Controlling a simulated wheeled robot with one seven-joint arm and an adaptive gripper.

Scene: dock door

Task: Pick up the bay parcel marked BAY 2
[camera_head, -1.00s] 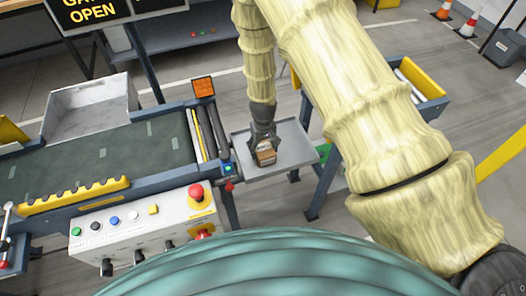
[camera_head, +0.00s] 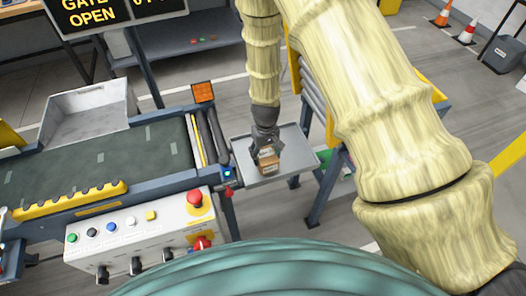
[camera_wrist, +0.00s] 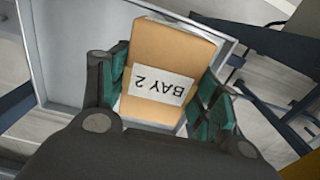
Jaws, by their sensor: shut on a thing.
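The bay parcel (camera_wrist: 165,58) is a tan box with a white label reading BAY 2, upside down in the wrist view. My gripper (camera_wrist: 163,98) is shut on it, with green finger pads against its two sides. In the head view the parcel (camera_head: 268,161) hangs from my gripper (camera_head: 266,146) over the grey metal tray (camera_head: 240,172) at the end of the conveyor. I cannot tell whether its underside touches the tray.
The conveyor belt (camera_head: 105,165) runs to the left, with an empty-looking grey bin (camera_head: 88,115) behind it. A control box (camera_head: 140,236) with buttons and a red emergency stop (camera_head: 195,197) stands in front. A gate sign (camera_head: 90,14) hangs above. Traffic cones (camera_head: 466,34) stand far right.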

